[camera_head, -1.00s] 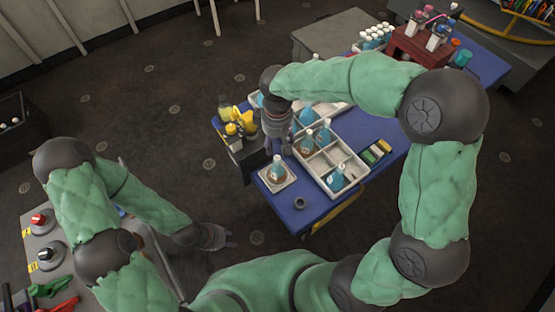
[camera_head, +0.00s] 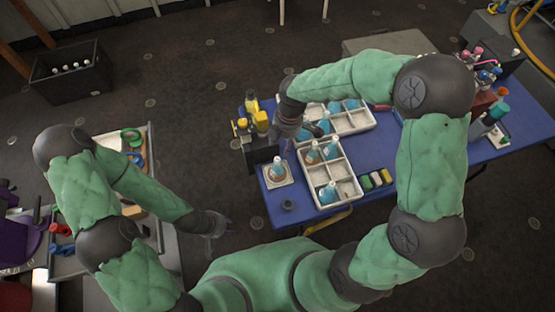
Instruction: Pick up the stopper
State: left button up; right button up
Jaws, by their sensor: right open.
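A small dark round piece (camera_head: 288,205), possibly the stopper, lies on the near left corner of the blue table (camera_head: 375,150); its details are too small to make out. A flask with a blue-and-white top (camera_head: 278,168) stands on a square white plate (camera_head: 289,180) just behind it. My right gripper (camera_head: 287,146) is open and points down above the table's left part, behind the flask and apart from the dark piece. My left gripper (camera_head: 216,240) hangs low over the floor, left of the table; its fingers are too small to read.
White divided trays (camera_head: 346,170) with several flasks fill the table's middle. Yellow-capped bottles (camera_head: 261,122) stand at its left edge. Coloured blocks (camera_head: 376,179) lie right of the near tray. A cart with tools (camera_head: 155,225) stands at left. Floor between cart and table is clear.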

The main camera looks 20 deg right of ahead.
jog(key=b, duration=0.1)
send_over(277, 159)
jog(key=d, duration=0.1)
jog(key=f, duration=0.5)
jog(key=shift+s+d+f, duration=0.1)
jog(key=shift+s+f, duration=0.05)
jog(key=shift+s, duration=0.05)
jog(key=f, duration=0.1)
jog(key=f+b, duration=0.1)
jog(key=f, duration=0.1)
jog(key=a+f, duration=0.1)
jog(key=f, duration=0.1)
jog(key=shift+w+b, duration=0.2)
jog(key=shift+b, duration=0.2)
jog(key=c, duration=0.9)
